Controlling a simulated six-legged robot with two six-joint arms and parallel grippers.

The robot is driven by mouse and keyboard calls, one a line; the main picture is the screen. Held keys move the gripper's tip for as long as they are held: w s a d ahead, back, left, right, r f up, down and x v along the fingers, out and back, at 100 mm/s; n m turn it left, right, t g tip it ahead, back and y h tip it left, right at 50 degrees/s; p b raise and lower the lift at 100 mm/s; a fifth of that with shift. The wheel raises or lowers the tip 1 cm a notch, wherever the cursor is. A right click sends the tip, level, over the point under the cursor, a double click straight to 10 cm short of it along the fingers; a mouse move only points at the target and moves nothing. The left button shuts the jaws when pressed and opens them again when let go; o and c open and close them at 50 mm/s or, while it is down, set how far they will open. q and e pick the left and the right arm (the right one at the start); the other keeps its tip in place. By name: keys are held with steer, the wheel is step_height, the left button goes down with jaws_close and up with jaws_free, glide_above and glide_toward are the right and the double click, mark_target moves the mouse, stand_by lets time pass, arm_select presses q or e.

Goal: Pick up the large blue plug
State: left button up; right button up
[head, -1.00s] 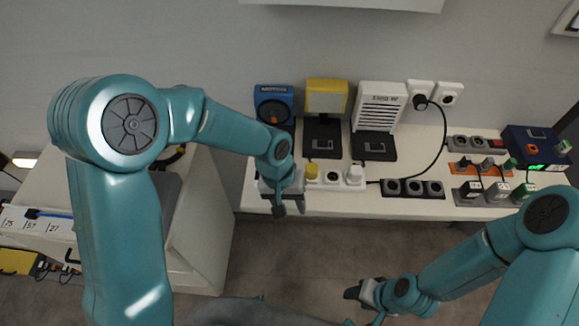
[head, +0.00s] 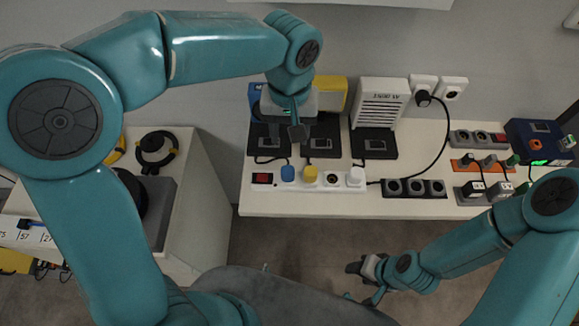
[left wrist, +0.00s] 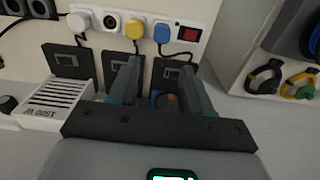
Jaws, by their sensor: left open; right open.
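The large blue plug (head: 288,173) sits in the white power strip (head: 345,188) near the front of the bench, between a red switch and a yellow plug (head: 310,175). It also shows in the left wrist view (left wrist: 162,33), with its cord running back to a black pad. My left gripper (head: 298,132) is open and empty above the black pads, behind the blue plug. In the left wrist view its two fingers (left wrist: 158,75) are spread, and the plug lies beyond their tips. My right gripper (head: 365,268) is open and empty in front of the bench, away from the plug.
A white plug (head: 355,176) stands in the same strip. A white speaker-like box (head: 380,102) and a yellow box are behind the pads. A dark socket strip (head: 413,188) lies to the right. A lower cabinet with tools is at left.

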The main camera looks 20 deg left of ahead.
arm_select(q)
glide_above(288, 170)
steer(key=f, duration=1)
steer(key=shift+s+d, duration=0.2)
steer(key=shift+d, duration=0.05)
steer(key=f, duration=0.4)
steer(key=shift+w+a+f+p, duration=0.1)
steer(key=shift+a+f+p, duration=0.05)
steer(key=shift+a+p, duration=0.2)
steer(key=shift+d+f, duration=0.1)
steer(key=shift+f, duration=0.5)
jaws_close()
